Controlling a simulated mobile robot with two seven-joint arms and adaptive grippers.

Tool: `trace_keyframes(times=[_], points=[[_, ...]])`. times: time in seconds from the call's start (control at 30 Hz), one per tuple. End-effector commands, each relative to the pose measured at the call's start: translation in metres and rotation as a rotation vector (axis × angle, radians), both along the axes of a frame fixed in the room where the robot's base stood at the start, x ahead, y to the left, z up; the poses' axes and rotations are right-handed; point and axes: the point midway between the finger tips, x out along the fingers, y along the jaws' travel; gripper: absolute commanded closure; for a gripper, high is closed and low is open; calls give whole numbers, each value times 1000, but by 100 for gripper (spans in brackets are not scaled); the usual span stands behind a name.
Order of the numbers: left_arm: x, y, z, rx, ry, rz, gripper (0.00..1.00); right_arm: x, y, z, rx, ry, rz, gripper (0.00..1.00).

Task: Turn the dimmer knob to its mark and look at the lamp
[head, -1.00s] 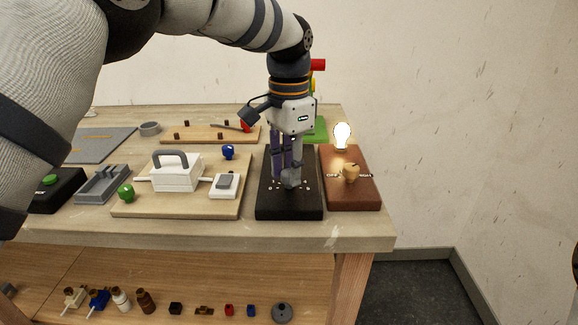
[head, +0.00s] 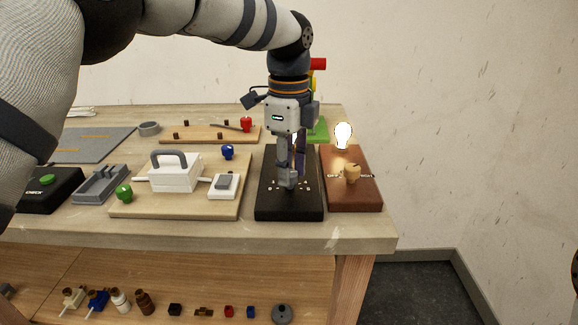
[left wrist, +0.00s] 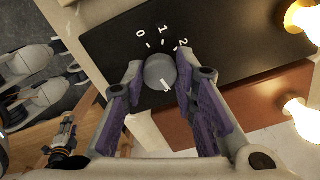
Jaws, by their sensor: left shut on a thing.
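The dimmer knob (left wrist: 160,70) is a round grey knob with a white pointer line, on a black base (head: 265,208). White marks 0, 1 and 2 show around its far side in the left wrist view; the pointer line lies on the side away from them. My left gripper (head: 290,183) points down and is shut on the knob, with a purple-padded finger on each side. A lit bulb (head: 343,134) glows at the back of the brown board (head: 345,202). Two lit bulbs show in the left wrist view, one upper (left wrist: 304,20) and one lower (left wrist: 304,118).
A wooden knob (head: 351,173) stands on the brown board. Left of the black base is a pale board (head: 180,207) with a white handled box (head: 175,172) and a white switch (head: 224,186). Several small parts lie on the lower shelf.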

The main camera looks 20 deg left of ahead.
Motion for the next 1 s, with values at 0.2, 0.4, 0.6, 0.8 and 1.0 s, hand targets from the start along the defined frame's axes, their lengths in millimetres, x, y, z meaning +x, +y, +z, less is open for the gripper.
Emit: trace_keyframes(times=[0.2, 0.4, 0.6, 0.8, 1.0], points=[[1, 0, 0, -1, -3, -167, 100, -2, 0, -1, 0, 5, 0, 60], [1, 0, 1, -2, -3, -283, 100, -2, 0, -2, 0, 9, 0, 60], [1, 0, 1, -1, -2, -354, 100, -3, 0, -3, 0, 10, 0, 60], [0, 0, 1, -1, -2, -385, 100, -3, 0, -3, 0, 11, 0, 60], [0, 0, 1, -1, -2, -390, 100, -3, 0, -3, 0, 11, 0, 60]])
